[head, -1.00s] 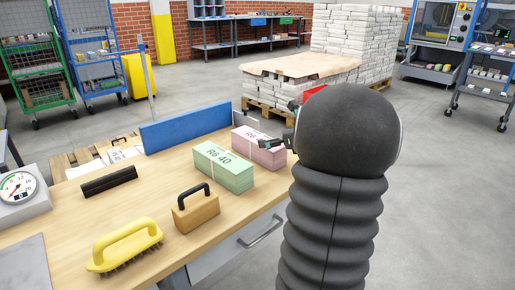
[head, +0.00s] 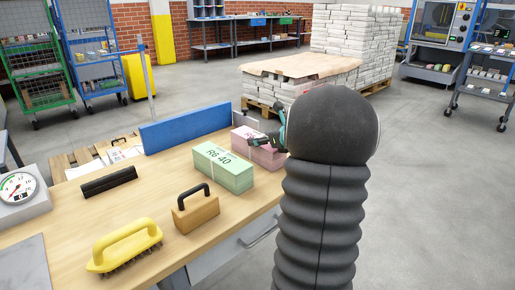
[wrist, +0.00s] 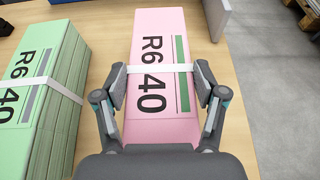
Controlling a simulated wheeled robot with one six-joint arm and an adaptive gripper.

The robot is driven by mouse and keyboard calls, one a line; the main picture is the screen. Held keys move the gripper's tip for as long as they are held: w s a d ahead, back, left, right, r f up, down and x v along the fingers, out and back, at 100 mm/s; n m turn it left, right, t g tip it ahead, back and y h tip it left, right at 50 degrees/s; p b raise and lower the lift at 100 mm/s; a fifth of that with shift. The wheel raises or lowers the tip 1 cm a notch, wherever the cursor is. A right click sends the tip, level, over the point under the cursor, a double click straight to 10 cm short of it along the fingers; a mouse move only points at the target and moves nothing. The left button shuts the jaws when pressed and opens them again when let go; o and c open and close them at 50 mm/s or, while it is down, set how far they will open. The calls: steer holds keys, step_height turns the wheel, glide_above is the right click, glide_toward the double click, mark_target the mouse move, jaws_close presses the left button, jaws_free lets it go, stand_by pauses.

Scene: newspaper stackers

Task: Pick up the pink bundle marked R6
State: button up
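The pink bundle (wrist: 160,45), printed "R6 40" with a white strap around it, lies on the wooden workbench; in the head view (head: 259,153) my arm partly hides it. My gripper (wrist: 160,88) is open, with one finger on each side of the pink bundle near its strap. Whether the fingers touch it I cannot tell. In the head view my gripper (head: 268,140) shows at the bundle's top. A green bundle (wrist: 40,75), also marked "R6 40" and strapped, lies to the left; it shows in the head view (head: 224,168).
A blue upright panel (head: 185,130) stands along the bench's back edge. On the bench (head: 140,199) are a wooden block with black handle (head: 196,212), a yellow brush (head: 125,245), a black bar (head: 109,182) and a dial scale (head: 20,190).

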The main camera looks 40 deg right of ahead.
steer(key=c, duration=0.8)
steer(key=shift+r, duration=0.1)
steer(key=shift+c, duration=0.2)
steer(key=shift+r, duration=0.15)
